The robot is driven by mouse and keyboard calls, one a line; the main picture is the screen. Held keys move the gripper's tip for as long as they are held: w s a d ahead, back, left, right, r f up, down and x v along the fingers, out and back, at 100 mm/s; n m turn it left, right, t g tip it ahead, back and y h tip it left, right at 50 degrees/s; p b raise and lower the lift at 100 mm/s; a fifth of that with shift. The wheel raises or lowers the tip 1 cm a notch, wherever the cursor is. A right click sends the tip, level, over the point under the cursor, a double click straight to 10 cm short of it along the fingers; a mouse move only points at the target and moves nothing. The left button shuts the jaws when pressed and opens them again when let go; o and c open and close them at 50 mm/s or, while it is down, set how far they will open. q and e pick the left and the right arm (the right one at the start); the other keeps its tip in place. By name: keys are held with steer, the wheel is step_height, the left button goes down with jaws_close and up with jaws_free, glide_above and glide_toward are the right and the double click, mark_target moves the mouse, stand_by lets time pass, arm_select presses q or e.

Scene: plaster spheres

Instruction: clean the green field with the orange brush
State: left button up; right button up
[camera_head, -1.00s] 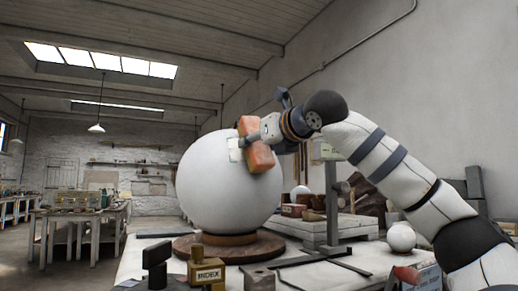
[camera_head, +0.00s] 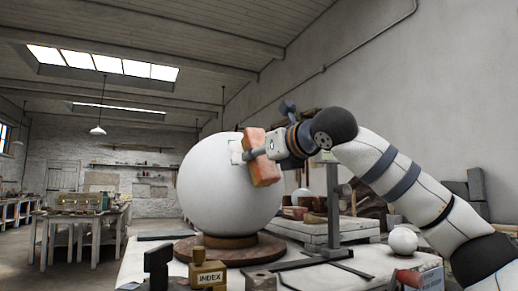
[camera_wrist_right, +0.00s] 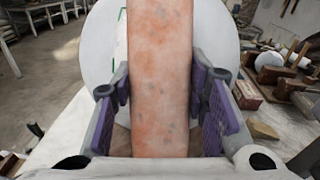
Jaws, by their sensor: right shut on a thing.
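The orange brush (camera_head: 265,171) is a worn orange block at the upper right side of a large white plaster sphere (camera_head: 215,195). My right gripper (camera_head: 259,153) is shut on it; in the wrist view the purple-padded fingers (camera_wrist_right: 161,100) flank the brush (camera_wrist_right: 160,60). The green field (camera_head: 236,152) shows as a pale, faintly green-edged patch on the sphere, just left of the brush and partly hidden behind it. A green edge also shows left of the brush in the wrist view. I cannot tell whether the brush touches the sphere. My left gripper is not in view.
The sphere rests on a round wooden base (camera_head: 190,250) on a pale table (camera_head: 350,278). An INDEX block (camera_head: 208,274) and a dark stand (camera_head: 157,265) are in front. A grey post (camera_head: 333,205) and a small white sphere (camera_head: 403,241) stand to the right.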

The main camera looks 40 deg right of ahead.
mark_target(259, 139)
steer(key=shift+s+f, duration=0.1)
steer(key=shift+w+r, duration=0.35)
steer(key=shift+r, duration=0.3)
steer(key=shift+w+r, duration=0.35)
steer(key=shift+r, duration=0.35)
steer(key=shift+w+r, duration=0.35)
steer(key=shift+r, duration=0.3)
steer(key=shift+s+a+f, duration=0.1)
steer(key=shift+s+f, duration=0.25)
steer(key=shift+s, duration=0.25)
steer(key=shift+s+a+f, duration=0.1)
steer(key=shift+s+f, duration=0.25)
steer(key=shift+s, duration=0.2)
steer(key=shift+w+d+f, duration=0.2)
steer(key=shift+w+f, duration=0.1)
steer(key=shift+w, duration=0.35)
steer(key=shift+s+f, duration=0.1)
